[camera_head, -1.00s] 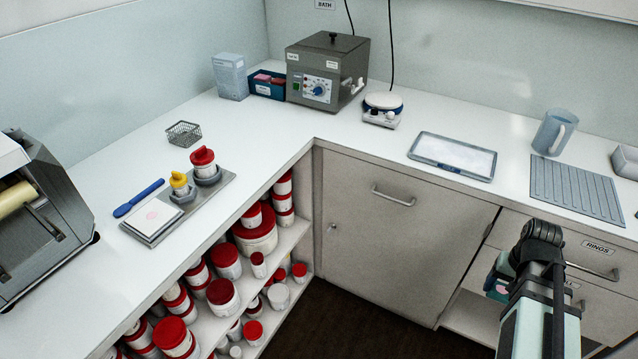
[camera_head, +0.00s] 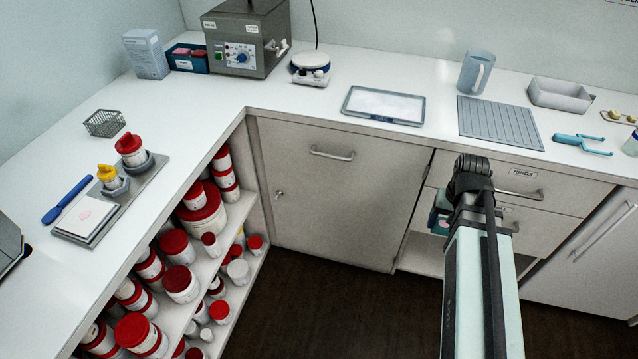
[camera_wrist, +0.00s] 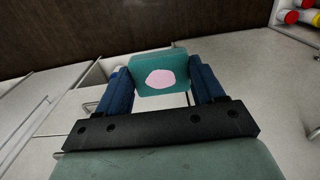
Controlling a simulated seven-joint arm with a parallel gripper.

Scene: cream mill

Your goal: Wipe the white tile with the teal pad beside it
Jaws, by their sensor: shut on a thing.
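The white tile (camera_head: 72,226) lies on a grey tray (camera_head: 150,176) at the left of the counter, with a pale pink patch on its face. My gripper (camera_wrist: 162,78) is shut on the teal pad (camera_wrist: 146,88), between two dark blue fingers in the wrist view. The pad's visible face carries a pink smear. In the head view, the gripper (camera_head: 438,217) is partly hidden by my arm, in front of the drawers, below counter height and far right of the tile.
Red-lidded tubs fill shelves below. A framed panel (camera_head: 384,105) and ribbed mat (camera_head: 500,122) lie on the back counter. The floor (camera_head: 330,300) is clear.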

